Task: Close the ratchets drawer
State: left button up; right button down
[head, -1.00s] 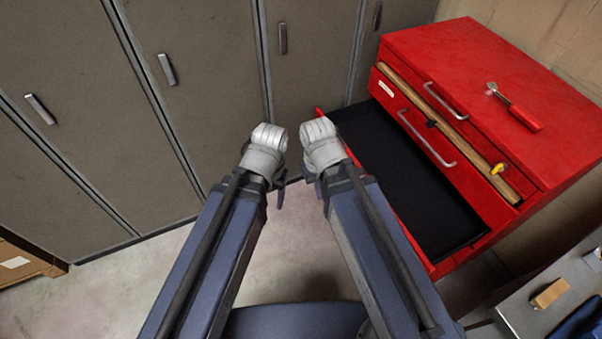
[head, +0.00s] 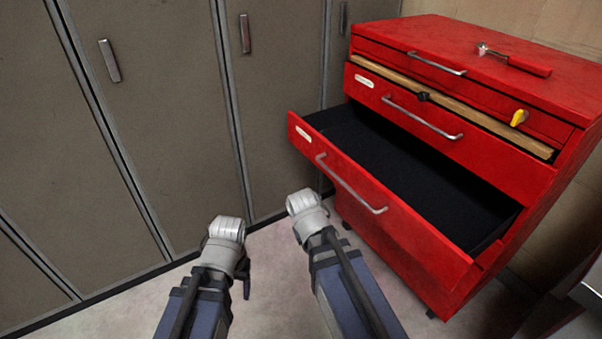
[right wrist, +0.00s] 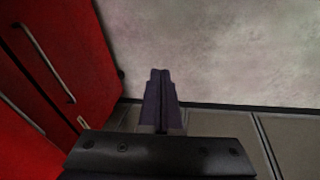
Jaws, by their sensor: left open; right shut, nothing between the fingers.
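The red tool cabinet (head: 455,290) stands at the right. Its lower drawer (head: 375,205) is pulled far out, with a black, empty-looking interior, a silver bar handle and a white label. The drawer above (head: 470,150) is out a little. The labels are too small to read, so I cannot tell which drawer is the ratchets one. My left gripper (head: 247,285) is open, left of the open drawer and apart from it. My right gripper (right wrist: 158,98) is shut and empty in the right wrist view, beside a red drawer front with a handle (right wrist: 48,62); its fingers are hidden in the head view.
Grey lockers (head: 150,130) line the back and left. A ratchet-like tool with a red handle (head: 528,65) lies on the cabinet top. A wooden strip (head: 470,112) shows in the upper gap. Pale floor (head: 275,270) is clear between lockers and cabinet.

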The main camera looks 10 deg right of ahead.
jog(key=w+d+f+t+h+b, duration=0.2)
jog(key=w+d+f+b, duration=0.1)
jog(key=w+f+b, duration=0.15)
jog(key=w+d+r+n+t+h+b, duration=0.2)
jog(key=w+r+n+t+h, duration=0.15)
jog(key=w, duration=0.25)
pick_arm(q)
notch_tip(320, 180, down, 9)
jog(key=shift+f, duration=0.15)
pick_arm(e)
jog(key=w+a+r+n+t, duration=0.7)
jog(key=a+r+n+t, duration=0.1)
jog(key=r, duration=0.5)
jog(key=shift+w+a+t, duration=0.3)
jog(key=shift+a+t, duration=0.15)
jog(key=shift+a, duration=0.65)
pick_arm(q)
jog(key=shift+d, duration=0.1)
pick_arm(e)
jog(key=shift+w, duration=0.15)
